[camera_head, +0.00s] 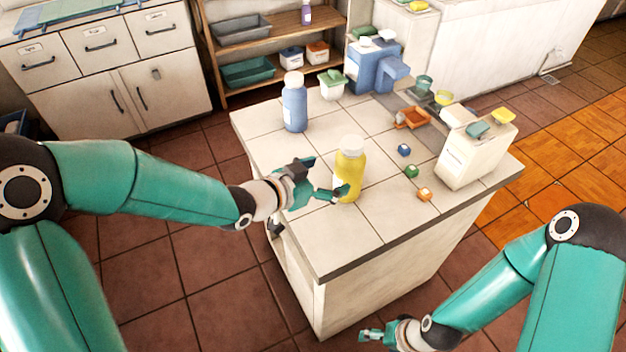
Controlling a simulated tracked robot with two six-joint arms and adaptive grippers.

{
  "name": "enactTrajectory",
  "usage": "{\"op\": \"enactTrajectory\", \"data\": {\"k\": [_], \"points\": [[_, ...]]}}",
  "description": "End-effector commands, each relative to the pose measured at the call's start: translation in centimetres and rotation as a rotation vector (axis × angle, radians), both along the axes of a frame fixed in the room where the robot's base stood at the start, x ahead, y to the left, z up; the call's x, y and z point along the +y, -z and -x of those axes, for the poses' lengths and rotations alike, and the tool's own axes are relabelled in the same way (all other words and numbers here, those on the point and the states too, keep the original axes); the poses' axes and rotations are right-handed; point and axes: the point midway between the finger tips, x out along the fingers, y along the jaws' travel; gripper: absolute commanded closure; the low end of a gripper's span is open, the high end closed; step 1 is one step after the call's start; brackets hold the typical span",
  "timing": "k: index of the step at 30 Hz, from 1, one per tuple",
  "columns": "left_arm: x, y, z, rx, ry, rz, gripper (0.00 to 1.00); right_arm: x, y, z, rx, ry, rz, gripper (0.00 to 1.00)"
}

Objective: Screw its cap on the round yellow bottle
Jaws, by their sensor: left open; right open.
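The round yellow bottle (352,174) stands upright near the middle of the tiled counter. A white cap (351,144) sits on its top; I cannot tell how tightly it is turned. My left gripper (335,191) is open at the left side of the bottle, low on its body, with its fingers pointing at it. I cannot tell whether a finger touches the bottle. My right gripper (368,336) is open and empty, low in front of the counter, well away from the bottle.
A blue bottle with a white cap (295,108) stands behind to the left on the tiled counter (375,215). A white box (470,155) and a blue machine (372,68) stand further back.

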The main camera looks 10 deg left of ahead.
Motion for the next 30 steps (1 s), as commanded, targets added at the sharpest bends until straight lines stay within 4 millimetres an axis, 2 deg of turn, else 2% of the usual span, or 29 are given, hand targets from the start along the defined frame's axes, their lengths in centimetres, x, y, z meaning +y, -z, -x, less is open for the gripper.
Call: {"op": "enactTrajectory", "data": {"k": [3,9,30], "points": [[1.3,-0.9,1.5,-0.002,-0.003,0.0,0.08,0.0,0.1,0.0,0.0,0.0,0.0,0.24],[2.3,-1.5,2.8,0.0,-0.001,0.0,0.08,0.0,0.1,0.0,0.0,0.0,0.0,0.24],[2.4,-1.6,3.0,0.001,0.0,-0.001,0.08,0.0,0.1,0.0,0.0,0.0,0.0,0.24]]}}
